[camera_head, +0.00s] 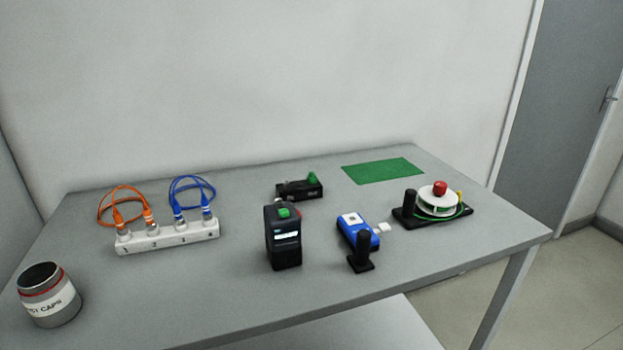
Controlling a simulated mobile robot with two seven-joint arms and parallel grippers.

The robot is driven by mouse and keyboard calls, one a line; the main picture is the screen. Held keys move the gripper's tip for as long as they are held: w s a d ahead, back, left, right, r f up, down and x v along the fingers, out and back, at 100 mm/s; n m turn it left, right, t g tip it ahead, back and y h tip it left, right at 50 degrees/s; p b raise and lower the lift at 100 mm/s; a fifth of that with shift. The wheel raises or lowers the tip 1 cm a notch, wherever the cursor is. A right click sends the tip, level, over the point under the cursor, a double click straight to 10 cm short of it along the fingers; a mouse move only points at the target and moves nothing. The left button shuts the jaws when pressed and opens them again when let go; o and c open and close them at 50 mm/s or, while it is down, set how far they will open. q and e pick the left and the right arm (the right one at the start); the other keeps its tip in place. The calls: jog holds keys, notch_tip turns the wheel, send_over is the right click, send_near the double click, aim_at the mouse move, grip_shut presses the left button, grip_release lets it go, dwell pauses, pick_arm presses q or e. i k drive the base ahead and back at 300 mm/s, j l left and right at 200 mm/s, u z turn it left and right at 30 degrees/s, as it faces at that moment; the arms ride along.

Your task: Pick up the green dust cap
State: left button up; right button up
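Two small green pieces could be the green dust cap, and I cannot tell which from here. One green piece (313,177) is on the right end of a low black device (292,190) at the back middle. The other green piece (284,212) is on top of an upright black box with a lit display (284,243) at the front middle. A grey can (52,305) with a red band and a label partly reading "CAPS" stands at the front left. Its inside is dark. Neither of my grippers is in view.
A white numbered strip (167,237) holds orange (121,192) and blue (191,180) cables. A blue device (357,232), a black post (362,250) and a reel on a black base (438,203) stand right. A green mat (383,171) lies bare on the grey table (215,285).

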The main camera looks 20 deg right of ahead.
aim_at(312, 178)
jog(key=i+l+z, duration=0.3)
jog(key=l, duration=0.15)
jog(key=i+l+z, duration=0.1)
jog(key=l+z, duration=0.2)
jog(key=i+l+z, duration=0.3)
jog(key=l, duration=0.15)
